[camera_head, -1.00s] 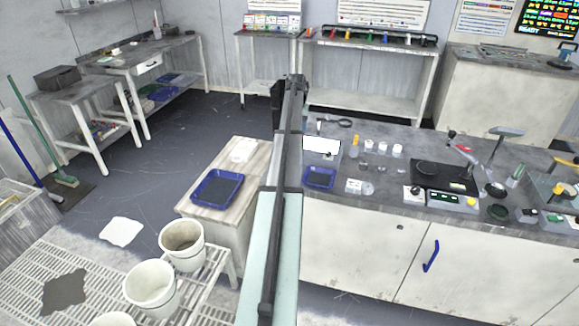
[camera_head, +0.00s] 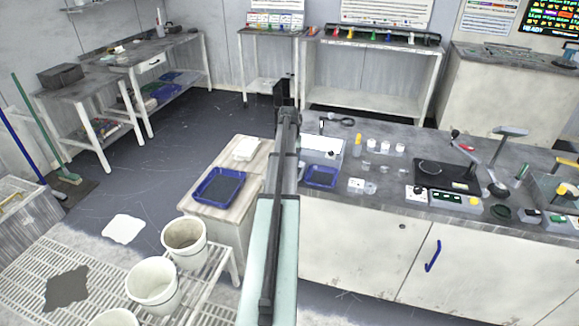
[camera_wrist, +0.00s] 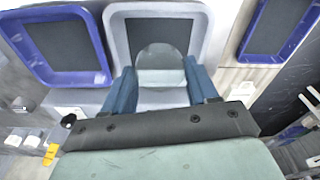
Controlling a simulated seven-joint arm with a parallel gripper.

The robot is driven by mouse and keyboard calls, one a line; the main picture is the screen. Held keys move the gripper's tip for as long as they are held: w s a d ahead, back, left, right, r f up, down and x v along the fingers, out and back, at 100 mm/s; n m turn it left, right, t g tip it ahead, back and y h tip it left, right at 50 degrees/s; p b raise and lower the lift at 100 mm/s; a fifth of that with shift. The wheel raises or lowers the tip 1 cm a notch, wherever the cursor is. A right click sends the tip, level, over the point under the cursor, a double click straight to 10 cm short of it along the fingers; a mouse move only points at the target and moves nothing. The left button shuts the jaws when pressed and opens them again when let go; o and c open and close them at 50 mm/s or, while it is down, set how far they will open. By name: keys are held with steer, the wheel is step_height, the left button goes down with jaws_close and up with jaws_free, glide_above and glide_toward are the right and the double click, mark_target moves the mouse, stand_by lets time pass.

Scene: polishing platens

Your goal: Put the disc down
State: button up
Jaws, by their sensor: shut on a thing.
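In the wrist view my gripper (camera_wrist: 161,78) is shut on the disc (camera_wrist: 160,60), a thin grey round piece with a pale sheen, held between two blue fingers. Beyond the disc is a tray with a light grey rim (camera_wrist: 118,32) and a dark floor. The disc overlaps this tray in the picture; I cannot tell whether they touch. In the head view my arm hides the disc and the fingers.
A blue tray (camera_head: 320,178) lies on the counter (camera_head: 385,205); another blue tray (camera_head: 219,187) lies on the wooden bench (camera_head: 206,211). Both blue trays flank the grey one in the wrist view. White pots, a yellow bottle (camera_head: 357,143) and instruments stand on the counter.

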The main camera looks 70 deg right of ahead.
steer(key=shift+f, duration=1.85)
steer(key=shift+f, duration=0.15)
steer(key=o, duration=1.1)
steer(key=r, duration=0.4)
steer(key=a+r, duration=0.1)
steer(key=r, duration=0.7)
steer(key=shift+s+a+r, duration=0.1)
steer(key=shift+s+a, duration=0.05)
steer(key=shift+a, duration=0.05)
